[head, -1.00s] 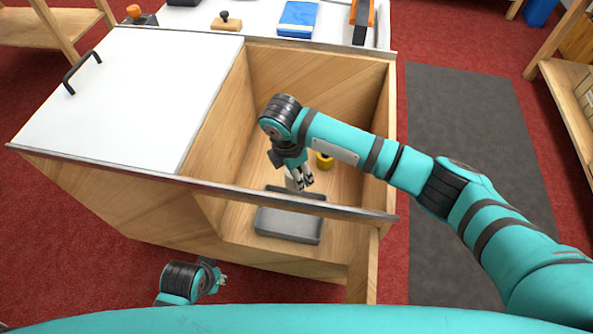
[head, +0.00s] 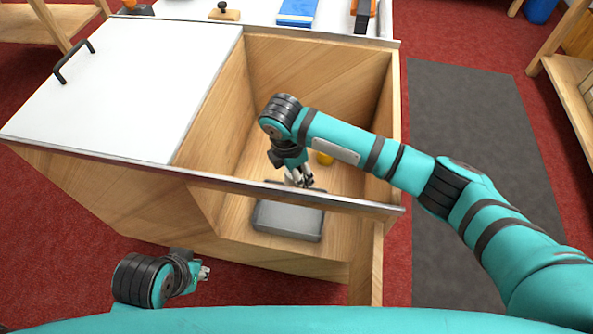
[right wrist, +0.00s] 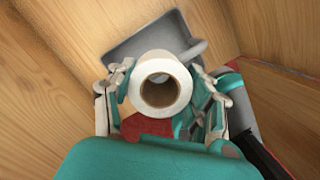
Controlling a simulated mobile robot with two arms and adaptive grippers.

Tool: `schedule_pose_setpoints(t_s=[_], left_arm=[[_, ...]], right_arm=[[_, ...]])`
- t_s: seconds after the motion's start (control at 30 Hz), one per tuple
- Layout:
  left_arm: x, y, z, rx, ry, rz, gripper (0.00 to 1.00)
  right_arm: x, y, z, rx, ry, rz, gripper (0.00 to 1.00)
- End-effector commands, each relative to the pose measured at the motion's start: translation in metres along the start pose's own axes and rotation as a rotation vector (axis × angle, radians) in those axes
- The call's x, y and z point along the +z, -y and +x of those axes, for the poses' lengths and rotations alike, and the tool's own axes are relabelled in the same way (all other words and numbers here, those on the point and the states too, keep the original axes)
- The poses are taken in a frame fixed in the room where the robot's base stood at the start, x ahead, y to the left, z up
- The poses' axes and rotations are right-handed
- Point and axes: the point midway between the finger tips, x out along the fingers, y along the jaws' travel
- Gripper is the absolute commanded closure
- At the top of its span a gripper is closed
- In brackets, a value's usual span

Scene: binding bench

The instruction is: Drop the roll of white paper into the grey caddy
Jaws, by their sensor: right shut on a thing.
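The roll of white paper (right wrist: 177,72) is between the fingers of my right gripper (right wrist: 160,95), which is shut on it in the right wrist view. In the head view my right gripper (head: 304,180) is inside the open bench compartment, and the roll is mostly hidden there. The grey caddy (head: 288,220) sits on the compartment floor, just in front of the gripper and partly behind the bench's front rail. In the right wrist view the caddy (right wrist: 125,53) lies beyond the roll. My left gripper (head: 204,271) is outside the bench, low at its front; its fingers are too small to read.
A yellow item (head: 325,158) stands in the compartment behind my right gripper. The wooden compartment walls and front rail (head: 350,205) surround the gripper closely. A white sliding lid (head: 110,95) covers the bench's left side. A blue item (head: 298,11) lies on the back top.

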Motion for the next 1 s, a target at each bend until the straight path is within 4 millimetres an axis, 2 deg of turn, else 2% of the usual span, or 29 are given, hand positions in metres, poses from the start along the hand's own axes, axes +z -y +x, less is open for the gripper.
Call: schedule_pose_setpoints(t_s=[0.1,0.13,0.33,0.67,0.77,1.0], left_arm=[[0.000,0.000,0.000,0.000,0.000,0.000,1.00],[0.000,0.000,0.000,0.000,0.000,0.000,1.00],[0.000,0.000,0.000,0.000,0.000,0.000,1.00],[0.000,0.000,0.000,0.000,0.000,0.000,1.00],[0.000,0.000,0.000,0.000,0.000,0.000,1.00],[0.000,0.000,0.000,0.000,0.000,0.000,1.00]], right_arm=[[0.000,0.000,0.000,0.000,0.000,0.000,0.80],[0.000,0.000,0.000,0.000,0.000,0.000,0.47],[0.000,0.000,0.000,0.000,0.000,0.000,0.21],[0.000,0.000,-0.003,0.001,0.000,0.000,0.21],[0.000,-0.001,-0.014,0.004,-0.001,-0.001,0.21],[0.000,-0.001,-0.064,0.006,-0.001,-0.002,0.21]])
